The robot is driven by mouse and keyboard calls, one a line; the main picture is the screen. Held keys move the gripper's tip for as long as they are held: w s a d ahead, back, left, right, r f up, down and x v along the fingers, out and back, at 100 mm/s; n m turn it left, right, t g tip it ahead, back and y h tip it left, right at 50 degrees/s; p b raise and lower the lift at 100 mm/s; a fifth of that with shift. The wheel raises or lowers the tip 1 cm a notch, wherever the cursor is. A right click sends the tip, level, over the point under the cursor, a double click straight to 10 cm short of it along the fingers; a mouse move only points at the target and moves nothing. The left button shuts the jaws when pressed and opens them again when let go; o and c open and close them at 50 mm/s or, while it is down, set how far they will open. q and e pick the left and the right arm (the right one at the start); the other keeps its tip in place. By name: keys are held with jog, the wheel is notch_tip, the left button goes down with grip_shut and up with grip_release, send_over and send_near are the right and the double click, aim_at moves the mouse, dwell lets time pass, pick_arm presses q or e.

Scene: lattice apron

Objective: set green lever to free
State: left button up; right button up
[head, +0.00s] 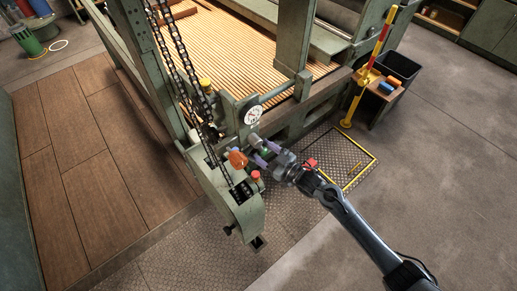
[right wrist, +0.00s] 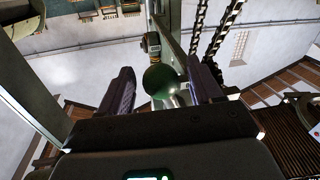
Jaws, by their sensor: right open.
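The green lever shows in the right wrist view as a round dark green knob (right wrist: 163,80) on a pale metal stem. The knob lies between the two fingers of my right gripper (head: 264,153), which are spread with a gap on both sides of it. In the head view only a small bit of green shows between the fingertips, beside the machine's front housing. The rest of the lever is hidden by my gripper. I cannot read any mark for the free position. My left gripper is not in view.
An orange knob (head: 238,158) sits just left of my right gripper, and a red button (head: 255,175) is below it. A round dial (head: 253,114) is above. Chains (head: 185,65) hang at the left. A yellow post (head: 368,75) stands at the right.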

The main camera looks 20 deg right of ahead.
jog(key=shift+x, duration=1.1)
grip_shut()
